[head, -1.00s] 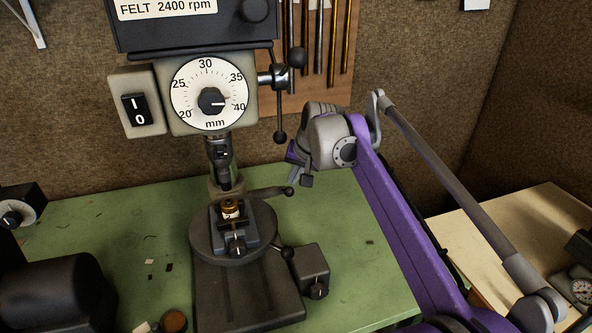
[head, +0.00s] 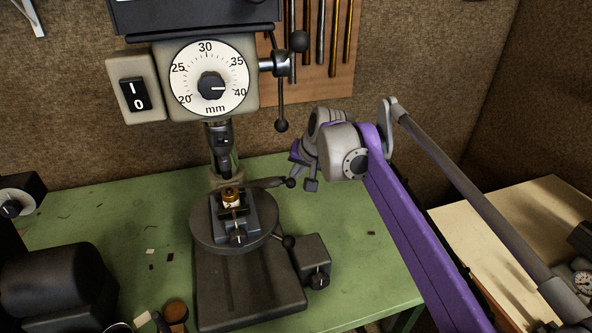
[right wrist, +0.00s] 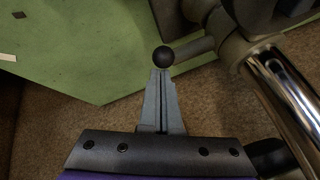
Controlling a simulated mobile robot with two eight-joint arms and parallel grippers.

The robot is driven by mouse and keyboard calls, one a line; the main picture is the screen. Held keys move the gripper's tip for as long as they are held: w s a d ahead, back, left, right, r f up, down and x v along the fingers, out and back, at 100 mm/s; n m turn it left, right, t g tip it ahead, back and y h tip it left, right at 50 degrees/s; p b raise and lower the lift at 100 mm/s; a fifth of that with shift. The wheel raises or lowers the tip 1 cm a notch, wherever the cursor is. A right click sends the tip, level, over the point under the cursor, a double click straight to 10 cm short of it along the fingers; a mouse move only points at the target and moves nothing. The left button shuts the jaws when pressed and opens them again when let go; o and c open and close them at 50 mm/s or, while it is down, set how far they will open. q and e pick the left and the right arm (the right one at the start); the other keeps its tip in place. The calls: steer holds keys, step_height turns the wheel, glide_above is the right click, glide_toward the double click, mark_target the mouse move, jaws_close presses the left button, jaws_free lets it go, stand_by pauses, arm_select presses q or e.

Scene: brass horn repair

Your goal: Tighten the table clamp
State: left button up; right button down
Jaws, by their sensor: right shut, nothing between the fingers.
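The drill press's round table (head: 205,237) stands on its column above the green bench. A dark lever (head: 264,183) with a black ball knob (head: 290,183) sticks out to the right behind the table; it looks like the table clamp lever. My right gripper (head: 297,180) is beside that knob, pointing down. In the right wrist view the fingers (right wrist: 160,75) are shut and empty, their tips right at the ball knob (right wrist: 163,57). I cannot tell whether they touch it. My left gripper is not in view.
A vice with a small brass part (head: 231,199) sits on the table below the chuck (head: 221,140). A second ball-ended lever (head: 288,242) is at the table's right. The feed handle (head: 281,105) hangs above. A dark rounded machine (head: 58,283) stands lower left.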

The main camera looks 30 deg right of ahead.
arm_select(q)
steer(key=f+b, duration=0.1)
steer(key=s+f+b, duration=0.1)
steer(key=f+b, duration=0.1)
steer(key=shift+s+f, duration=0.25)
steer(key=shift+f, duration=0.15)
arm_select(e)
steer(key=s+a+f+t+h, duration=0.1)
steer(key=s+f+t, duration=0.3)
steer(key=f, duration=0.6)
steer(key=shift+f+t, duration=0.35)
steer(key=shift+t, duration=0.15)
steer(key=shift+f+n, duration=0.1)
steer(key=shift+n, duration=0.2)
